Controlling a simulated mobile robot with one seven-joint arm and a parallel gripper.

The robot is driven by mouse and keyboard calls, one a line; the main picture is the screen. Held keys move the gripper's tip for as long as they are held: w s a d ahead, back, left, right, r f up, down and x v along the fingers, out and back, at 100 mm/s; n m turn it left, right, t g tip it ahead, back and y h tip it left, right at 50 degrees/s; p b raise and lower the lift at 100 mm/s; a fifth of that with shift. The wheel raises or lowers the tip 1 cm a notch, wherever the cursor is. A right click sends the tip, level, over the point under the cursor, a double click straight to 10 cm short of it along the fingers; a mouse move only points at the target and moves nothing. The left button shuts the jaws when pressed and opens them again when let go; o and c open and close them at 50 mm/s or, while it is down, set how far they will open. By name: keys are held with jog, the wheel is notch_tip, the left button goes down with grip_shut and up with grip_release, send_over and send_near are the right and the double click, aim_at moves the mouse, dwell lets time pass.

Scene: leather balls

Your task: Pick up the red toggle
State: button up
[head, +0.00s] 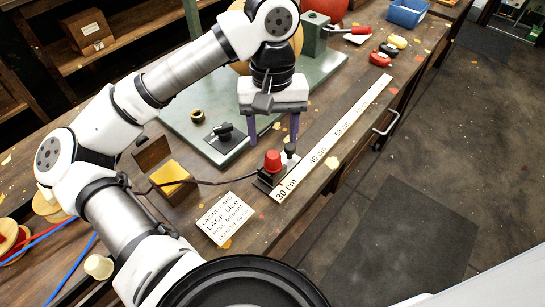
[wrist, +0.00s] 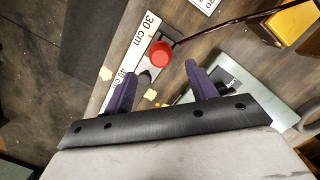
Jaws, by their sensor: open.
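The red toggle (head: 272,160) is a small red cap on a dark base, at the near end of a white measuring strip on the workbench. It also shows in the wrist view (wrist: 160,53), just beyond the fingertips and roughly between their lines. My gripper (head: 273,142) points down with two purple fingers apart. In the head view its fingertips appear just behind the toggle. In the wrist view my gripper (wrist: 160,72) is open with nothing between the fingers. I see no contact with the toggle; the exact height gap is unclear.
The white measuring strip (head: 345,127) runs along the bench edge. A lettered card (head: 226,219) and a yellow block (head: 173,180) lie left of the toggle. A green plate (head: 187,117) with a small black clamp (head: 226,139) lies behind. A blue bin (head: 407,13) stands far off.

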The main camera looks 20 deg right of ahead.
aim_at(273, 154)
jog(key=shift+s+a+f+p, duration=0.15)
jog(key=shift+f+p, duration=0.25)
jog(key=shift+f, duration=0.65)
jog(key=shift+s+f+p, duration=0.3)
jog(key=shift+f+p, duration=0.05)
jog(key=shift+f, duration=0.65)
jog(key=shift+s+a+f+p, duration=0.15)
jog(key=shift+f+p, duration=0.25)
jog(key=shift+f, duration=0.65)
jog(key=shift+d, duration=0.1)
jog(key=c, duration=1)
notch_tip(273, 154, up, 9)
jog(key=shift+f+b, duration=0.1)
jog(key=shift+b, duration=0.95)
jog(key=shift+r, duration=0.65)
jog(key=shift+s, duration=0.1)
